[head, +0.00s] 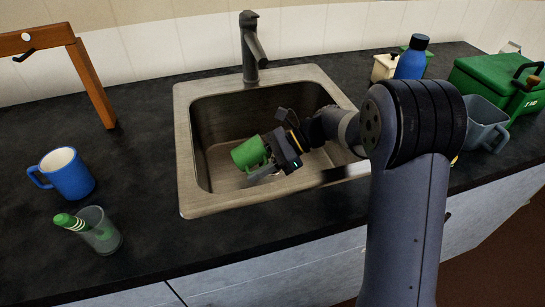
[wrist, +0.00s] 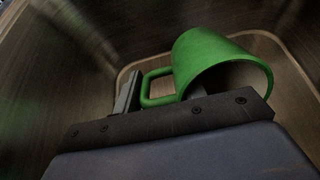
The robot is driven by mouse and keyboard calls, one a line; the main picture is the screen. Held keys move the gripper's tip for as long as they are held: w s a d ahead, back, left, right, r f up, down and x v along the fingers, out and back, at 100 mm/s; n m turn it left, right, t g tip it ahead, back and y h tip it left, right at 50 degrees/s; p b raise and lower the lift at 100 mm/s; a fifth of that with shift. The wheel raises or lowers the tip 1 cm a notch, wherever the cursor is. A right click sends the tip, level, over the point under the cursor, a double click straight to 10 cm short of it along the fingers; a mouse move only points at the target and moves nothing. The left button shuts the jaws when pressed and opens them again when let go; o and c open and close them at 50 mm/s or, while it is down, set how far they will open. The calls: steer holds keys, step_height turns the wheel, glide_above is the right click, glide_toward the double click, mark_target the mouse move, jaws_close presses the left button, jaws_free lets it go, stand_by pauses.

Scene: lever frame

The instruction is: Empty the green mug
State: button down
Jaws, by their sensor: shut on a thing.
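The green mug (head: 247,154) is inside the sink basin (head: 222,119), tilted onto its side. It also shows in the wrist view (wrist: 205,55), with its handle to the left and its open mouth facing the lower right. I cannot tell whether the mug touches the basin.
The grey faucet (head: 252,50) stands behind the basin. A blue mug (head: 67,174), a glass with a green item (head: 99,233) and a wooden frame (head: 88,77) stand left. A blue bottle (head: 412,58), a grey container (head: 485,122) and a green box (head: 500,82) stand right.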

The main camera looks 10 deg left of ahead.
steer(key=shift+w+d+r+g+y+p, duration=0.2)
steer(key=shift+r+g+y+p, duration=0.25)
steer(key=shift+y, duration=0.25)
stand_by(0.5)
steer(key=shift+d+r+p, duration=0.2)
steer(key=shift+r+p, duration=0.8)
steer(key=shift+r, duration=0.25)
steer(key=shift+g+y, duration=0.25)
steer(key=shift+y, duration=0.45)
steer(key=shift+r+p, duration=1.7)
steer(key=shift+r, duration=0.3)
step_height(320, 180, up, 6)
steer(key=y+p, duration=0.2)
steer(key=p, duration=0.2)
glide_above(259, 155)
steer(key=s, duration=0.2)
steer(key=shift+w+f+g, duration=0.1)
steer(key=shift+f+g, duration=0.1)
steer(key=shift+g, duration=0.2)
steer(key=shift+r, duration=0.25)
